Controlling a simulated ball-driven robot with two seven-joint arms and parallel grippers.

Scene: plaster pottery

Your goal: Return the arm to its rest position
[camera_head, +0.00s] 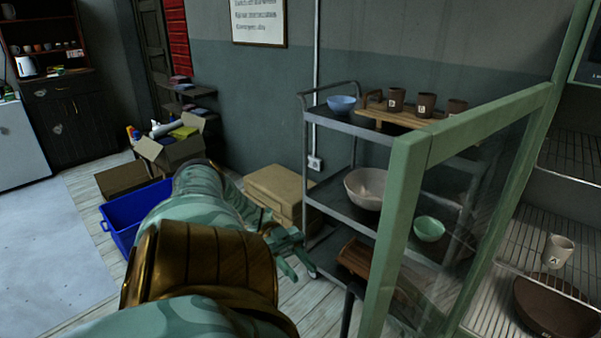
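My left arm (205,262), pale green with a bronze joint, reaches from the bottom left toward the middle of the head view. My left gripper (303,256) is at its far end, low in front of the grey cart. Its pale green fingers look spread apart with nothing between them. The gripper is apart from the cups and bowls. My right arm and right gripper are not in view.
A green-framed glass door (408,190) stands open to the right of my gripper. The grey cart (335,208) holds bowls and brown cups. A pale mug (558,251) stands on the wire shelf at right. A blue bin (118,222) and cardboard boxes (275,188) are on the floor.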

